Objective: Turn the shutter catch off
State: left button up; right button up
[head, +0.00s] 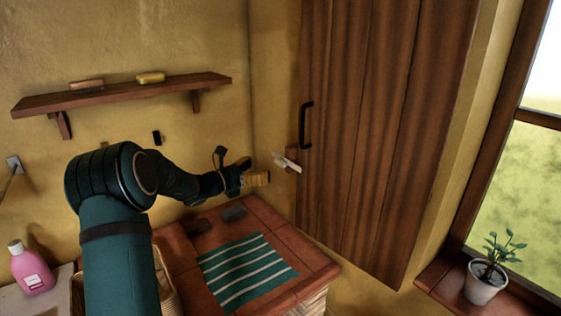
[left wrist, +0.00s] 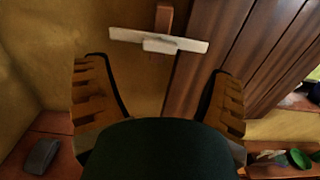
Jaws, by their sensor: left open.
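The shutter catch (head: 287,162) is a pale lever on a small brown mount beside the edge of the wooden shutter (head: 385,120). In the left wrist view the catch (left wrist: 180,44) lies nearly level across the top, ahead of the fingers, with its brown mount above it. My left gripper (head: 252,172) is open and empty, just left of the catch and apart from it. Its two ridged fingers also show spread wide in the left wrist view (left wrist: 157,75). My right gripper is out of view.
A black handle (head: 306,125) sits on the shutter above the catch. Below is a tiled counter (head: 311,266) with a striped cloth (head: 246,270) and dark grey objects. A wall shelf (head: 125,93) is at left. A potted plant (head: 485,285) stands on the right sill.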

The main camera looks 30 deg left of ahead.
aim_at(278, 162)
pick_arm(q)
jog(key=p+x, duration=0.1)
jog(key=x, duration=0.7)
jog(key=shift+w+d, duration=0.1)
jog(key=shift+w, duration=0.05)
